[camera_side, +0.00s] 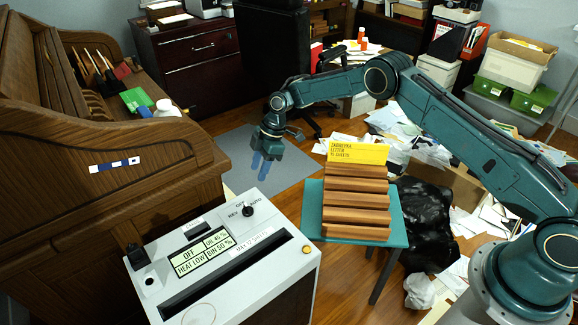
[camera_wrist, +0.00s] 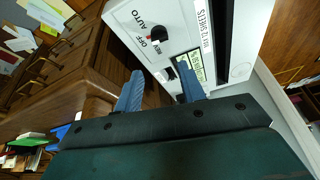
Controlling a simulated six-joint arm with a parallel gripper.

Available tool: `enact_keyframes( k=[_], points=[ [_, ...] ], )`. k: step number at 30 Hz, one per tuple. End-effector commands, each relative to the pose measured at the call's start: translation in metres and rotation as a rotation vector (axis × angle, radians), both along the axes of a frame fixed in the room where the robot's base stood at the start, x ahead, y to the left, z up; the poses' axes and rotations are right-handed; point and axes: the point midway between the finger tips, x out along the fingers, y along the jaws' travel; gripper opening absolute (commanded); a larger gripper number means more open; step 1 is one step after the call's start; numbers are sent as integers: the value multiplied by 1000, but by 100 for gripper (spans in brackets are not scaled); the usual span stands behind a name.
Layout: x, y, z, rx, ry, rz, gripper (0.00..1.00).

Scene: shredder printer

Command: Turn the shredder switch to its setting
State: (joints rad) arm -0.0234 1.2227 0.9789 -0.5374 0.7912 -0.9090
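The shredder (camera_side: 215,265) is a white-topped box at the front in the side view. Its black round switch knob (camera_side: 247,211) sits on the top near the far edge, with REV, OFF and AUTO printed around it. The knob (camera_wrist: 159,33) also shows in the wrist view, with a small red mark by its REV side; its exact pointing is too small to tell. My gripper (camera_side: 264,165) hangs above and beyond the knob, apart from it. In the wrist view its two blue fingers (camera_wrist: 163,90) are spread with nothing between them.
A wooden roll-top desk (camera_side: 100,190) stands at left. A teal stool (camera_side: 313,215) with stacked brown folders (camera_side: 357,200) stands at right.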

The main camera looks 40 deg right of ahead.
Motion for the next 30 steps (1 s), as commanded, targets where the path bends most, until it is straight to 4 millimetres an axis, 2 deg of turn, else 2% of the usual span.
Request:
enact_keyframes(
  k=[5,17,30],
  points=[
    [-1,17,-4,-32,49,-193,40],
    [-12,54,-13,-115,129,-830,40],
    [-33,79,-8,-103,63,-1520,40]
  ],
)
